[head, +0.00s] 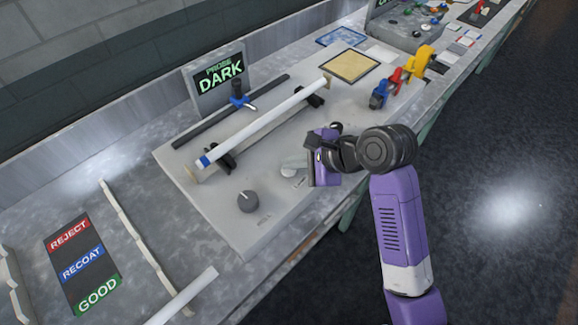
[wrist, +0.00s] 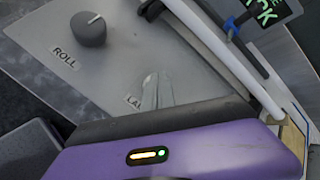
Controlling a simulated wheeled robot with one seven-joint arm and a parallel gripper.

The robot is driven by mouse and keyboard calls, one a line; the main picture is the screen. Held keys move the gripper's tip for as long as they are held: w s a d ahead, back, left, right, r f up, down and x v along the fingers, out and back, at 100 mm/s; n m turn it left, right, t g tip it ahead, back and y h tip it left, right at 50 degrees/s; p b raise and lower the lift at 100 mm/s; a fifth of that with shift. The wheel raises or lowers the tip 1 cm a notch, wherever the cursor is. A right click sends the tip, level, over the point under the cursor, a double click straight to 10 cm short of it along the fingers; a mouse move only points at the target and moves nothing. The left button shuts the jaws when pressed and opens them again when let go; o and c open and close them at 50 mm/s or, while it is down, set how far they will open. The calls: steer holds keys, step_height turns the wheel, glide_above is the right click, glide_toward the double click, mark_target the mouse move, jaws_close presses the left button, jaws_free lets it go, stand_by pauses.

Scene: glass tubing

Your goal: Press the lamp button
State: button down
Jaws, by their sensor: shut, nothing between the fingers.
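My gripper (head: 291,163) hangs low over the right part of the grey panel. Its pale fingers are shut and empty; they also show in the wrist view (wrist: 156,90), pointing at the panel. A small pale round shape (head: 288,172), probably the lamp button, sits at or just below the fingertips. In the wrist view the fingers hide the button and part of its label (wrist: 133,101), which reads "LA...". I cannot tell whether the fingertips touch it. The probe display (head: 220,78) reads DARK.
A dark ROLL knob (head: 248,201) stands left of my gripper. A white glass tube (head: 265,121) rests on black supports behind it, with a blue clamp (head: 238,97) on a dark rail. Coloured clamps (head: 397,80) stand to the right. A REJECT/RECOAT/GOOD board (head: 82,262) lies at left.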

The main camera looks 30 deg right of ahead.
mark_target(292, 171)
steer(key=shift+r+p, duration=0.15)
steer(key=shift+p, duration=0.15)
steer(key=shift+r+p, duration=0.55)
steer(key=shift+p, duration=0.35)
step_height(292, 171, up, 2)
steer(key=p, duration=0.3)
steer(key=shift+r, duration=0.1)
step_height(292, 171, up, 2)
steer(key=shift+p, duration=0.85)
steer(key=shift+r, duration=0.85)
